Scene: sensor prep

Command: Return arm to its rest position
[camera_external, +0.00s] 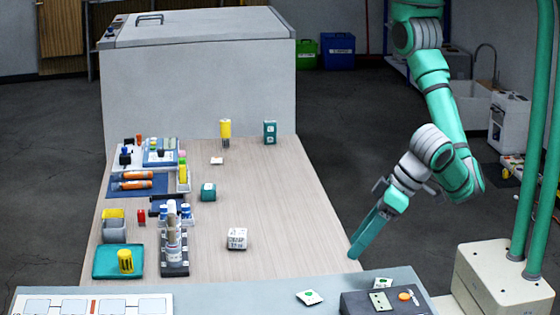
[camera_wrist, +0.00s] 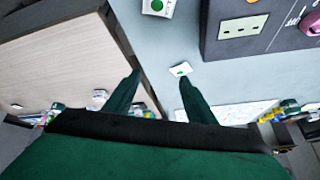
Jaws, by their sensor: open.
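My gripper (camera_external: 353,256) hangs at the lower end of my green and grey arm, by the right edge of the wooden table (camera_external: 300,215). Its long green fingers point down and to the left in the external view. In the wrist view my gripper (camera_wrist: 158,75) shows two fingers spread apart with nothing between them. A small white card with a green mark (camera_wrist: 180,69) lies on the grey surface beyond the fingertips. No object is held.
A white cube (camera_external: 237,239) stands mid-table. Trays, vials and a tube rack (camera_external: 174,262) crowd the left side. A grey counter (camera_external: 240,297) with a dark panel (camera_external: 350,303) and a white card (camera_external: 310,297) lies in front. The floor right of the table is open.

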